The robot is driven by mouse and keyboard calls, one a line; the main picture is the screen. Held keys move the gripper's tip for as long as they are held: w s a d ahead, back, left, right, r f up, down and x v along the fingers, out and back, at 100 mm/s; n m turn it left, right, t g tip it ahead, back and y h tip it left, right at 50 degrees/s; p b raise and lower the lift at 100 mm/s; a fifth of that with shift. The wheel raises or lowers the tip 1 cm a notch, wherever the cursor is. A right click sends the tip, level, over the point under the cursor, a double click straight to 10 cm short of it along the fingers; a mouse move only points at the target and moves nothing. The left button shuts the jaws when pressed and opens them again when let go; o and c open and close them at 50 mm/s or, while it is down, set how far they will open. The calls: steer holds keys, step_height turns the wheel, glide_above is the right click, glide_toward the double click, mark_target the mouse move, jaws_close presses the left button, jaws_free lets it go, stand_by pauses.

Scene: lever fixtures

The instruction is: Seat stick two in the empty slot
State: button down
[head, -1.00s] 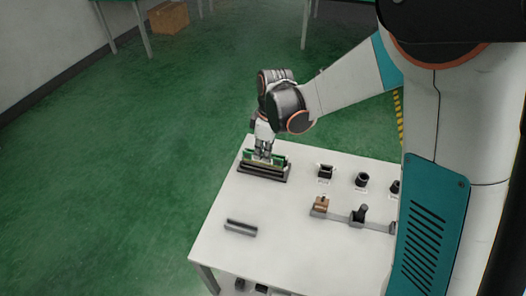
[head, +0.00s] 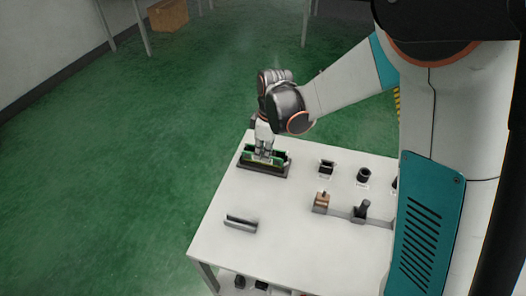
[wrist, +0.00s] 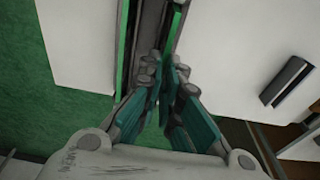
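A dark slotted holder (head: 279,174) sits at the far left corner of the white table. A green stick stands in its back part (head: 280,156), and it shows as a long green strip in the wrist view (wrist: 122,45). My gripper (head: 263,156) points down over the holder. Its fingertips (wrist: 165,75) are close together on stick two (head: 256,163), a thin green strip in front of the other stick. Stick two runs out beyond the fingers in the wrist view (wrist: 178,20). The fingers hide its middle, and I cannot tell how deep it sits.
A grey bar-shaped rack (head: 240,223) lies nearer on the table. To the right stand a black block (head: 326,167), a black round piece (head: 364,175), a brown block (head: 321,203) and a dark lever (head: 362,209). The table between them is clear.

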steer(key=shift+f+b, duration=0.45)
steer(key=shift+f, duration=0.2)
steer(key=c, duration=1.7)
jaws_free()
steer(key=shift+r, duration=0.2)
steer(key=r, duration=0.4)
steer(key=d+r, duration=0.1)
steer(key=r, duration=0.6)
steer(key=shift+s+d+r, duration=0.2)
steer(key=shift+s+r, duration=0.05)
steer(key=shift+r, duration=0.1)
steer(key=shift+f, duration=0.1)
